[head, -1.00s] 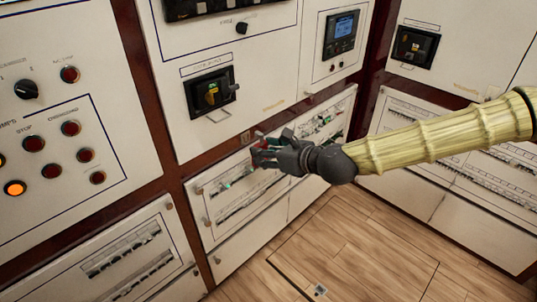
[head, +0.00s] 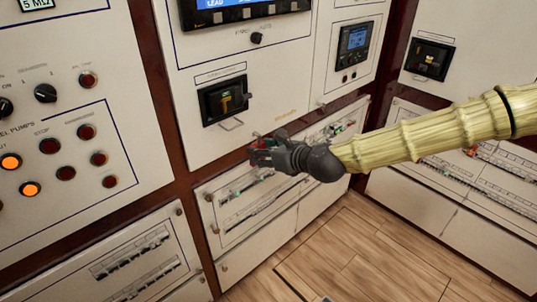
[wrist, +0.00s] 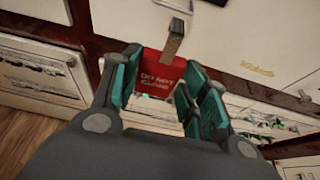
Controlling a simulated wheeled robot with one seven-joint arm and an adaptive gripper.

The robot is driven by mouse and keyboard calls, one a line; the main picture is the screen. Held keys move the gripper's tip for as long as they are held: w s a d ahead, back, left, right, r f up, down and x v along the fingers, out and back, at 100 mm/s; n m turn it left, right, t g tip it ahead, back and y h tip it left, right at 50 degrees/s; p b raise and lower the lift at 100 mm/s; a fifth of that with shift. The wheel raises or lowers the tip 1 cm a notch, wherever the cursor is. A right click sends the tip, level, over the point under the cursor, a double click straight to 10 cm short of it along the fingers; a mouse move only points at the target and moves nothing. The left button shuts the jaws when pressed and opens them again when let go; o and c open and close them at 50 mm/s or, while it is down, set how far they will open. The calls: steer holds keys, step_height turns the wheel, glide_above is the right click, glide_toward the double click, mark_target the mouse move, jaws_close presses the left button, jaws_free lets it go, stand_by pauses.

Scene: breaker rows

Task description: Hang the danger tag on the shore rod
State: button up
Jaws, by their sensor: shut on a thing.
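The red danger tag (wrist: 156,78), lettered "DO NOT CLOSE", is between the teal finger pads of my gripper (wrist: 160,82) in the wrist view. A brown-grey strip (wrist: 173,38) rises from its top edge. In the head view my gripper (head: 260,152) is shut on the tag, in front of the cabinet, below and right of a black breaker (head: 223,100) with a yellow handle. A thin metal rod (head: 232,126) sticks out just under that breaker, and the gripper is apart from it. In the head view the fingers mostly hide the tag.
Lower panels (head: 245,205) with breaker rows sit below my gripper. A panel of lamps and knobs (head: 60,130) is at left. The wooden floor (head: 350,250) is clear.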

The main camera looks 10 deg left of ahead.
steer(key=w+a+f, duration=0.1)
steer(key=w+a, duration=0.5)
steer(key=a, duration=0.1)
steer(key=shift+a, duration=0.4)
stand_by(0.8)
steer(key=shift+w+f+b, duration=0.1)
steer(key=shift+b, duration=0.2)
steer(key=o, duration=1.1)
